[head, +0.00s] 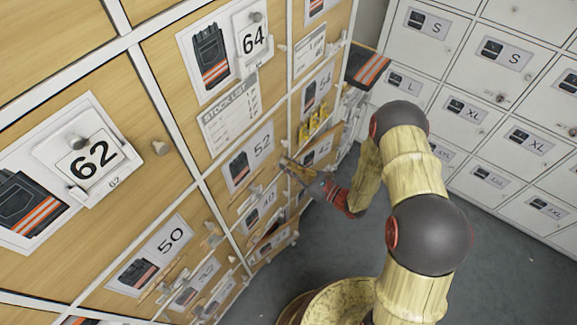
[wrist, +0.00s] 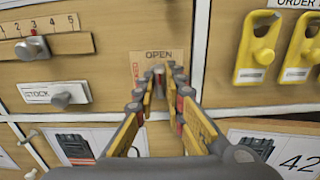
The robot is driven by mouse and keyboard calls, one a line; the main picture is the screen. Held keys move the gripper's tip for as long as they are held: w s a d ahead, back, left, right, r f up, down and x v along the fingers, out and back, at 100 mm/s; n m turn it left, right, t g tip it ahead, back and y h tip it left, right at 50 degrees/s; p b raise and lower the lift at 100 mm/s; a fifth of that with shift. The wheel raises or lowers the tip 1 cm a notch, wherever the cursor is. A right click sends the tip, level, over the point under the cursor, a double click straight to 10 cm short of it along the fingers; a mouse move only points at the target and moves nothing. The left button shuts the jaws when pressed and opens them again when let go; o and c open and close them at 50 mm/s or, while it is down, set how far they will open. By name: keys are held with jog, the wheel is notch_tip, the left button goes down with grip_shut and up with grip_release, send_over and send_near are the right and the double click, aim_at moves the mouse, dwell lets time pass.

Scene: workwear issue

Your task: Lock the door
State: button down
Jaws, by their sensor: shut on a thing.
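The small wooden door with the lock plate (wrist: 140,60) is straight ahead in the wrist view. The plate reads OPEN at its top, and a red vertical word on its left edge is partly hidden. A grey turn knob (wrist: 158,69) stands on the plate, below the word OPEN. My gripper (wrist: 158,80) is shut on this knob, one finger on each side. In the head view my gripper (head: 287,166) reaches the cabinet front from the right. The knob is too small to make out there.
Yellow tags (wrist: 257,46) hang at right. Grey lockers (head: 500,60) stand behind my arm in the head view. The floor (head: 500,265) at right is clear.

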jog(key=shift+n, duration=0.4)
jog(key=shift+s+a+f+n+b, duration=0.15)
jog(key=shift+n+b, duration=2.2)
jog(key=shift+n, duration=1.9)
jog(key=shift+s+d+f+n+b, duration=0.1)
jog(key=shift+n+b, duration=2.2)
jog(key=shift+n, duration=1.95)
jog(key=c, duration=1.8)
grip_release()
jog(key=shift+c, duration=0.2)
